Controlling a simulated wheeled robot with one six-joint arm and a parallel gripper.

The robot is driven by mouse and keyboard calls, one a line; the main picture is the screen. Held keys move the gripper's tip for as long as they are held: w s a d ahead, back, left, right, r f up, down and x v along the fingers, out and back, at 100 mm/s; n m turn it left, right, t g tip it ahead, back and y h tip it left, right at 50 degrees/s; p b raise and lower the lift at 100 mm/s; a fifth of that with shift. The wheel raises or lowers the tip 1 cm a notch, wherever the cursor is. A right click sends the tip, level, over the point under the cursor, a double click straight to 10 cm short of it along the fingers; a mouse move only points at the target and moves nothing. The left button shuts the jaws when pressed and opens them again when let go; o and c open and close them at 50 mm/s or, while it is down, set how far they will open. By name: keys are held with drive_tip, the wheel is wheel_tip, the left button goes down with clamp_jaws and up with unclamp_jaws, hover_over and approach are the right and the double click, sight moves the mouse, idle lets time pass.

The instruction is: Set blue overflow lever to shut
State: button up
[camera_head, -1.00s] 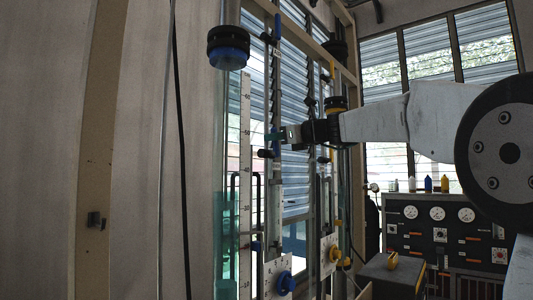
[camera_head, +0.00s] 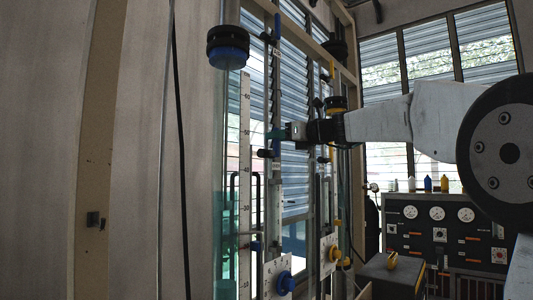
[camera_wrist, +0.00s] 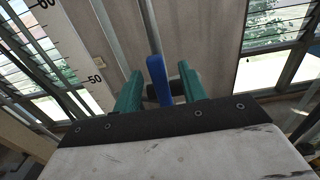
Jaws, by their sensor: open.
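The blue lever (camera_head: 276,149) is a slim upright bar on a vertical pipe beside the scale tube in the head view. In the wrist view the blue lever (camera_wrist: 158,76) stands between the two teal fingers of my gripper (camera_wrist: 158,92). The fingers are open, one on each side, with a gap seen on the left; contact on the right is hard to tell. In the head view my gripper (camera_head: 279,133) reaches the pipe from the right, and its fingertips overlap the lever's upper part. The lever's pivot is partly hidden.
A numbered scale (camera_head: 245,150) stands just left of the lever. A blue knob (camera_head: 285,283) and a yellow knob (camera_head: 334,253) sit on plates lower down. A black-and-blue cap (camera_head: 228,48) hangs above left. A gauge panel (camera_head: 438,235) stands at the right.

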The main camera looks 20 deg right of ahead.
drive_tip(key=v, duration=0.6)
drive_tip(key=v, duration=0.7)
drive_tip(key=shift+s+d, duration=0.25)
drive_tip(key=shift+s, duration=0.1)
